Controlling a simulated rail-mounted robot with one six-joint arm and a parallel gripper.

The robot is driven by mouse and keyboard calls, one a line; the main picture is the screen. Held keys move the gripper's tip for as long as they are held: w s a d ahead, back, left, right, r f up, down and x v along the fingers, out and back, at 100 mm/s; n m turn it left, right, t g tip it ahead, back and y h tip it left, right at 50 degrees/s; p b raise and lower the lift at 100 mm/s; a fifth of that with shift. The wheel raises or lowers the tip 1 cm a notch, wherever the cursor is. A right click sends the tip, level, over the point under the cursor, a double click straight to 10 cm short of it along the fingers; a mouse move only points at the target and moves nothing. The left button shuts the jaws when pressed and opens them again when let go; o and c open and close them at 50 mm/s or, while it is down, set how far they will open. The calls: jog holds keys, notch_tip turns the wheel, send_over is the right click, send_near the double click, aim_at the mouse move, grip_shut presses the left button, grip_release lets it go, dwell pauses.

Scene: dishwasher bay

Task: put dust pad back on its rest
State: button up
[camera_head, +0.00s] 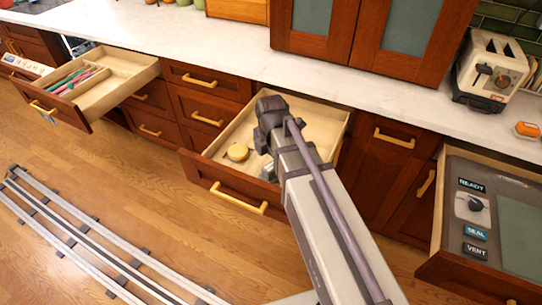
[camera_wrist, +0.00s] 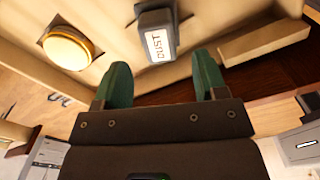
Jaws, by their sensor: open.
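The dust pad (camera_wrist: 158,40) is a dark grey block with a white label reading DUST. In the wrist view it lies in the pale wooden drawer (camera_wrist: 215,30), just beyond my gripper (camera_wrist: 161,70). My gripper's two green fingers are apart, with nothing between them, and their tips point toward the pad without visibly touching it. In the head view my arm reaches over the open middle drawer (camera_head: 318,125) and hides most of the gripper. I cannot make out which thing is the pad's rest.
A round yellow thing (camera_head: 237,152) sits in the same drawer, on a dark square in the wrist view (camera_wrist: 67,47). The left drawer (camera_head: 128,68) holds pens. The right drawer (camera_head: 455,262) has a panel labelled READY, SEAL and VENT. A toaster (camera_head: 490,70) stands on the counter (camera_head: 200,40).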

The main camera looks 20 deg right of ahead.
aim_at(271, 167)
notch_tip(271, 167, up, 6)
jog(key=p, duration=0.4)
jog(key=s+m, duration=0.9)
jog(key=m, duration=1.4)
